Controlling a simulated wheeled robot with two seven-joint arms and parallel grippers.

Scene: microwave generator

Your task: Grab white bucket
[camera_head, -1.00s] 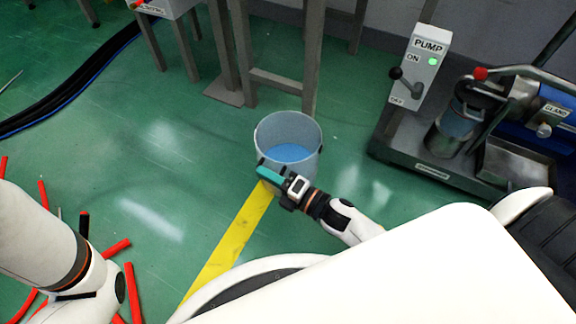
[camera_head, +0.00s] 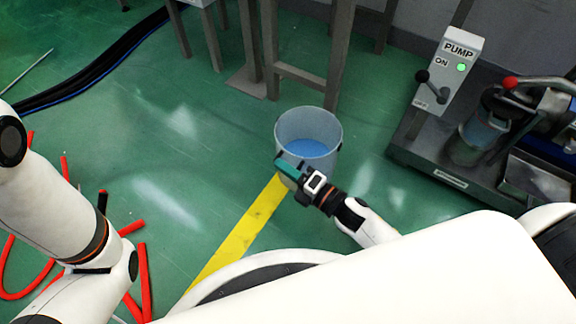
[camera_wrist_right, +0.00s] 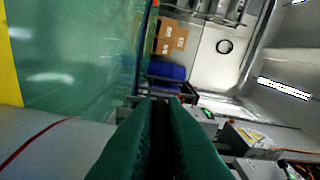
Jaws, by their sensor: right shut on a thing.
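The white bucket (camera_head: 327,160) looks pale grey and translucent, with blue inside. It stands upright at the far end of the yellow floor strip in the head view. My right gripper (camera_head: 284,166) is at its near left side, with its teal fingers closed on the bucket's wall. The exact contact is partly hidden by the gripper. In the right wrist view the teal fingers (camera_wrist_right: 160,125) are close together, and I cannot make out the bucket there. My left arm shows at the left edge, but its gripper is out of view.
A grey bench leg (camera_head: 337,65) stands just behind the bucket. The pump unit with its control box (camera_head: 450,72) is at the right. Red tubes (camera_head: 146,280) lie near my left arm, and black hoses (camera_head: 95,68) run at upper left. Green floor left of the bucket is clear.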

